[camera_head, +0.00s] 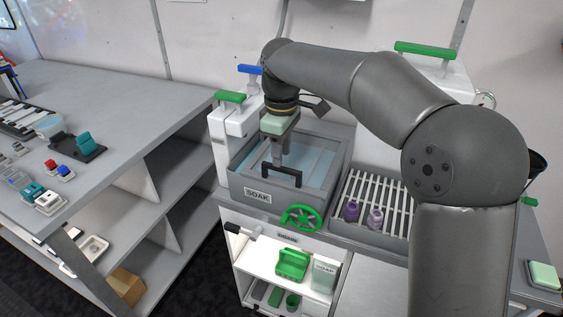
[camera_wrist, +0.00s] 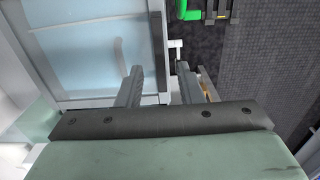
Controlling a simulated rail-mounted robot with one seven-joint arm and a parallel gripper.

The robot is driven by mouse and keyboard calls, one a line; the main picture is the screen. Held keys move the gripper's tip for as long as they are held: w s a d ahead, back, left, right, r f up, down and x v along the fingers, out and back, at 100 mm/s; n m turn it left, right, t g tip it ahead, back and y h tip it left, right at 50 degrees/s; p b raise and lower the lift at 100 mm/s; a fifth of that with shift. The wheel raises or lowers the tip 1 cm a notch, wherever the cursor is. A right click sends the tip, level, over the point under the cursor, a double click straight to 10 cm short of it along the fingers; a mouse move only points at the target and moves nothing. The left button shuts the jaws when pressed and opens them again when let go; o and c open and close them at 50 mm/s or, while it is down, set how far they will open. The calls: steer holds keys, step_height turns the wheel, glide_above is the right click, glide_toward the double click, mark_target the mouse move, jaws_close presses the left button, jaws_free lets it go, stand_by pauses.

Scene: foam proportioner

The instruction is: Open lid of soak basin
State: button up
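The soak basin (camera_head: 237,186) is a grey box with a SOAK label on its front. Its lid (camera_head: 315,165) is a pale blue see-through panel that lies closed over it, and the panel also shows in the wrist view (camera_wrist: 85,50). A dark bar handle (camera_head: 282,171) stands at the lid's front edge. My gripper (camera_head: 282,158) points down over the front of the lid, close to the handle. In the wrist view my gripper (camera_wrist: 160,88) is open, its two fingers apart on either side of a grey edge. I cannot tell whether it touches the handle.
A green wheel (camera_head: 301,218) sits on the front below the basin. A slatted rack (camera_head: 377,190) with two purple bottles is to the right. White posts with green (camera_head: 230,97) and blue (camera_head: 250,69) handles stand behind left. A grey bench (camera_head: 120,85) is at the left.

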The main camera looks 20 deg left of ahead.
steer(key=shift+f, duration=1.65)
